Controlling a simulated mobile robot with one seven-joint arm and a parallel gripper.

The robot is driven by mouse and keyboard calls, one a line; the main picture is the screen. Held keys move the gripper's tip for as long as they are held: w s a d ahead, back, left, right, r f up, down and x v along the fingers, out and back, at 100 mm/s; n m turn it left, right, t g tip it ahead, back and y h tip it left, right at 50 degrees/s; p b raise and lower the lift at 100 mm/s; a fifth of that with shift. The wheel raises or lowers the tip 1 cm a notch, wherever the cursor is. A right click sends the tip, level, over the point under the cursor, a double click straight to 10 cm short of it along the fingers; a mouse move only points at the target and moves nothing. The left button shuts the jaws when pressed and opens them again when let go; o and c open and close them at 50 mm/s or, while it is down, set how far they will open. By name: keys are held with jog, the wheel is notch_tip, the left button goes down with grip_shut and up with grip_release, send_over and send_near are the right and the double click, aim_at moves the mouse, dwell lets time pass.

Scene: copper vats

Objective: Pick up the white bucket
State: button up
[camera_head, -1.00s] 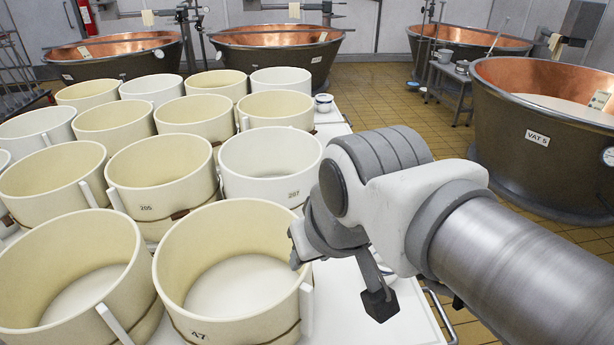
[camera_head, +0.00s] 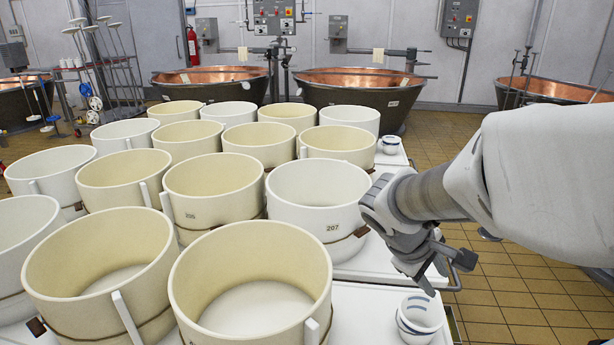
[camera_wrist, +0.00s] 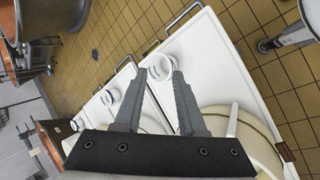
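A small white bucket (camera_head: 420,318) with blue-grey stripes stands upright on the white table's right side, near the front. In the wrist view, a white bucket (camera_wrist: 160,68) shows beyond my fingertips, between their ends and partly covered by them. My gripper (camera_head: 446,274) is above and slightly right of the near bucket in the head view. In the wrist view my gripper (camera_wrist: 162,76) is open, its fingers apart with nothing held. A second small white bucket (camera_head: 391,145) stands farther back on the table. Distance from fingertips to bucket is hard to tell.
Large cream and white tubs crowd the table left of the bucket; the tub marked 207 (camera_head: 318,205) is close to my gripper. The white table (camera_head: 365,300) has metal rails along its right edge. Copper vats (camera_head: 365,95) stand behind. Tiled floor (camera_head: 530,285) is open at right.

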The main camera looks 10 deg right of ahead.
aim_at(403, 302)
jog(key=w+d+f+n+t+h+b, duration=0.1)
jog(key=w+d+f+n+h+b, duration=0.15)
jog(key=w+f+n, duration=0.45)
jog(key=w+d+f+n+h+b, duration=0.25)
jog(key=w+f, duration=0.25)
jog(key=f, duration=0.3)
jog(key=w+f+n+t+b, duration=0.3)
jog(key=w+f+n, duration=0.25)
jog(key=f, duration=0.45)
jog(key=w+f+n+t+b, duration=0.2)
jog(key=w+f+n, duration=0.3)
jog(key=f, duration=0.5)
jog(key=shift+n+y, duration=0.3)
jog(key=shift+y, duration=0.1)
jog(key=x, duration=0.2)
jog(key=b+x, duration=0.1)
jog(key=x, duration=0.1)
jog(key=b+x, duration=0.1)
jog(key=x, duration=0.1)
jog(key=shift+s+d, duration=0.3)
jog(key=shift+s, duration=0.1)
grip_shut()
jog(key=shift+f, duration=0.1)
